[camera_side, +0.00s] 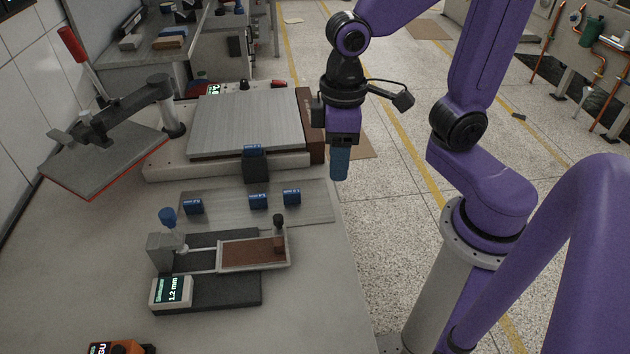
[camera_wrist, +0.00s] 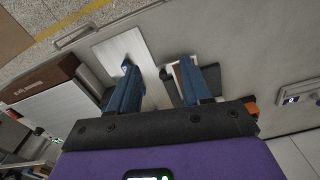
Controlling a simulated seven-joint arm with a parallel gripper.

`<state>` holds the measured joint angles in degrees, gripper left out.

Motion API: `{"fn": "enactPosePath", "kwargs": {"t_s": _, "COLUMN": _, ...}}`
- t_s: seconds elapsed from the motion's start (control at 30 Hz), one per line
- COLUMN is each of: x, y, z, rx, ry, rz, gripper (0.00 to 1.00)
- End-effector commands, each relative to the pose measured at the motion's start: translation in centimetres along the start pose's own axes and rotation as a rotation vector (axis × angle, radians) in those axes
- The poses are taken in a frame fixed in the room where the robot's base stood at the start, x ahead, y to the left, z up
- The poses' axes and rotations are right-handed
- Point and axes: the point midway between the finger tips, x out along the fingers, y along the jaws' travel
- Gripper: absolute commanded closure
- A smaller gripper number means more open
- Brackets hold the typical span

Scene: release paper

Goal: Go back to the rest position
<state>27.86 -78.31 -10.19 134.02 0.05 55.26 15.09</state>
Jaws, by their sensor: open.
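My gripper (camera_side: 340,165) hangs in the air, pointing down, by the right edge of the bench in the side view. In that view its blue fingers overlap one another. In the wrist view my gripper (camera_wrist: 162,84) has its two blue fingers wide apart with nothing held between them. The grey metal sheet (camera_wrist: 113,53) and part of the gauge show beyond the fingers there, partly hidden by them.
A press with a grey plate (camera_side: 245,125) and a swung-out lid (camera_side: 105,160) with a red handle stands at the back. Small blue blocks (camera_side: 259,201) sit on a metal sheet (camera_side: 225,208). In front are a gauge (camera_side: 171,291) reading 1.2 mm and a tray (camera_side: 255,267) with a brown sheet.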

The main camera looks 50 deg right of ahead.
Motion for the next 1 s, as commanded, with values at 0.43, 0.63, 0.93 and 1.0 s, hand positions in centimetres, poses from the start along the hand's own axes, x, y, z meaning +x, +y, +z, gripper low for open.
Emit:
{"fn": "enactPosePath", "kwargs": {"t_s": 0.43, "x": 1.0, "y": -0.9, "z": 8.9, "rx": -0.406, "ry": 0.011, "rz": -0.006, "gripper": 0.51}}
{"fn": "enactPosePath", "kwargs": {"t_s": 0.63, "x": 1.2, "y": -1.1, "z": 10.4, "rx": -0.476, "ry": 0.014, "rz": -0.008, "gripper": 0.51}}
{"fn": "enactPosePath", "kwargs": {"t_s": 0.93, "x": 1.3, "y": -1.2, "z": 10.5, "rx": -0.483, "ry": 0.013, "rz": -0.008, "gripper": 0.51}}
{"fn": "enactPosePath", "kwargs": {"t_s": 1.0, "x": 1.3, "y": -1.2, "z": 10.5, "rx": -0.482, "ry": 0.013, "rz": -0.008, "gripper": 0.51}}
